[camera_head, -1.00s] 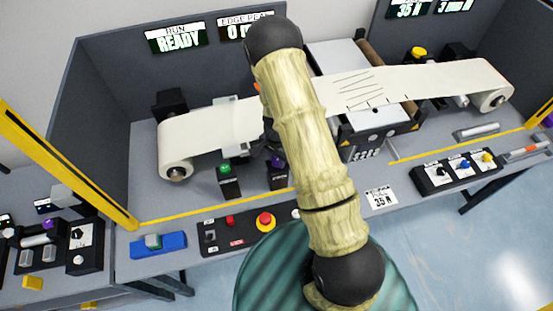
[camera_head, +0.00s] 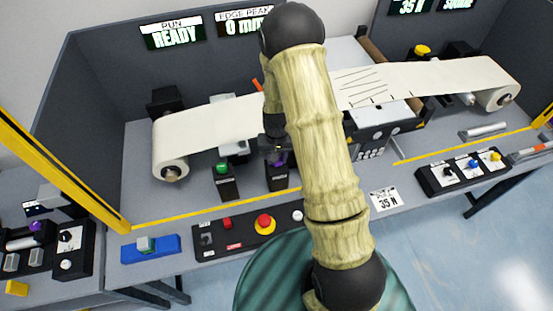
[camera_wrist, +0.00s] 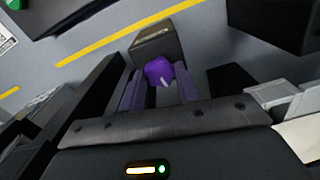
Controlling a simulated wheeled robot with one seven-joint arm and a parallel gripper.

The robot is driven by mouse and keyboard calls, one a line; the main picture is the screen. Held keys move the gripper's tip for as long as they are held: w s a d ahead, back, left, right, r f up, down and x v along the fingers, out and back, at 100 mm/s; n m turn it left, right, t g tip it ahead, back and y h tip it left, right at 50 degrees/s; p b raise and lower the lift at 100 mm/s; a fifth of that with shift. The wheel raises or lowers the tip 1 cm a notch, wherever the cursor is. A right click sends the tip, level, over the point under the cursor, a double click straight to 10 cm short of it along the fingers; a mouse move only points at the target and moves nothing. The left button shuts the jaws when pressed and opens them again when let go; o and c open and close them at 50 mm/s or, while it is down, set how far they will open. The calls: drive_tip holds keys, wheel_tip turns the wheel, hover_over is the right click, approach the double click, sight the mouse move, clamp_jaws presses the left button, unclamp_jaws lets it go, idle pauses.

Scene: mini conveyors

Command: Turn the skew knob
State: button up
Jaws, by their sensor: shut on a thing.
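The purple knob (camera_wrist: 160,71) sits on top of a small dark box (camera_wrist: 157,44) in the wrist view, with a light mark on its face. It is the likely skew knob; I can read no label on it. My gripper (camera_wrist: 160,84) has its two purple-padded fingers on either side of the knob and is shut on it. In the head view the purple knob (camera_head: 277,163) shows on its black post, just below my gripper, which is partly hidden by my arm.
A green button box (camera_head: 223,170) stands left of the knob. A paper web (camera_head: 215,122) runs behind between rolls. A control panel with a red emergency button (camera_head: 264,222) lies in front, beyond a yellow line. The displays read "READY" and "0 mm"; the far right one seems to read "SQUARE".

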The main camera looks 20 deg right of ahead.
drive_tip(key=shift+r+n, duration=0.1)
drive_tip(key=shift+n, duration=0.4)
drive_tip(key=o, duration=1)
drive_tip(key=shift+c, duration=0.2)
wheel_tip(320, 180, up, 17)
drive_tip(key=b, duration=0.3)
drive_tip(key=shift+r+b, duration=0.15)
drive_tip(key=shift+b, duration=0.15)
drive_tip(key=shift+s, duration=0.1)
drive_tip(key=s+t, duration=0.2)
drive_tip(key=s, duration=1.2)
drive_tip(key=shift+s+n+t, duration=0.25)
drive_tip(key=shift+n+t, duration=0.05)
drive_tip(key=shift+r, duration=0.1)
idle(0.7)
